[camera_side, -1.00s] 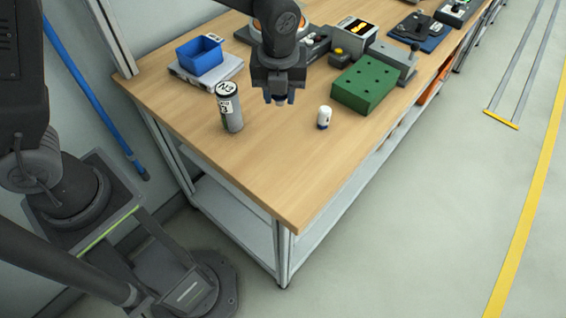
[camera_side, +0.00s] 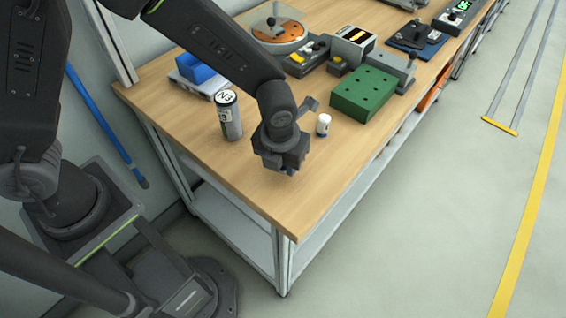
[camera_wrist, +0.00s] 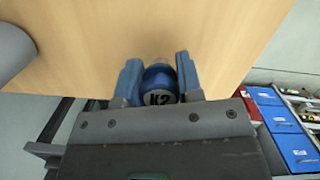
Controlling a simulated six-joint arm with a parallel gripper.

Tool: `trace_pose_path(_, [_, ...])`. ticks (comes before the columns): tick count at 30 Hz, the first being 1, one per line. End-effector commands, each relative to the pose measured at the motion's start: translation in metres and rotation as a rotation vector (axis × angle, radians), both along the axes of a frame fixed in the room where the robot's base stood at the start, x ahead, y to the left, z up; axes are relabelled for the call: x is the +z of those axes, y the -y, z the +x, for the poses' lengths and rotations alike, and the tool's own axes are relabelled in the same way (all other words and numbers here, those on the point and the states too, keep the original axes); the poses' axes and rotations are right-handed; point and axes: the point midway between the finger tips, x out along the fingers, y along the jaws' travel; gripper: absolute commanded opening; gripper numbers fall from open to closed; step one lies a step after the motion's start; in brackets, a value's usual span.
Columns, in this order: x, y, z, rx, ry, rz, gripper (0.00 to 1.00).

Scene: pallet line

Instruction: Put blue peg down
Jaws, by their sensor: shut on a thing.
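My gripper (camera_side: 283,168) is over the near part of the wooden bench (camera_side: 215,168), low over its bare top. In the wrist view, its blue fingers (camera_wrist: 158,80) are shut on a blue peg (camera_wrist: 159,78) with a round end marked K2. In the side view the peg is mostly hidden behind the gripper, with only a bit of blue under the jaws. I cannot tell whether the peg touches the bench.
A grey cylinder marked N3 (camera_side: 230,118) stands left of my gripper. A small white bottle (camera_side: 323,125) and a green block with holes (camera_side: 363,94) are behind and to the right. The bench's near corner is bare.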

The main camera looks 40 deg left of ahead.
Motion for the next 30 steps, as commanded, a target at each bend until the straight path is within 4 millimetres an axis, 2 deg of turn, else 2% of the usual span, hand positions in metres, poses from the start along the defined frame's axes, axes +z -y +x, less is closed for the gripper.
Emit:
trace_pose_path(3, [-0.0114,-0.0001,-0.0003,0.000,-0.001,0.001,0.10])
trace_pose_path(13, [-0.0136,-0.0001,0.0000,0.000,0.000,0.000,0.10])
trace_pose_path(14, [-0.0140,0.0000,0.0001,0.000,0.001,0.000,0.35])
trace_pose_path(21, [-0.0135,0.0000,0.0000,0.000,0.001,0.000,0.58])
trace_pose_path(30, [-0.0112,0.0000,0.0001,0.000,0.001,-0.001,0.59])
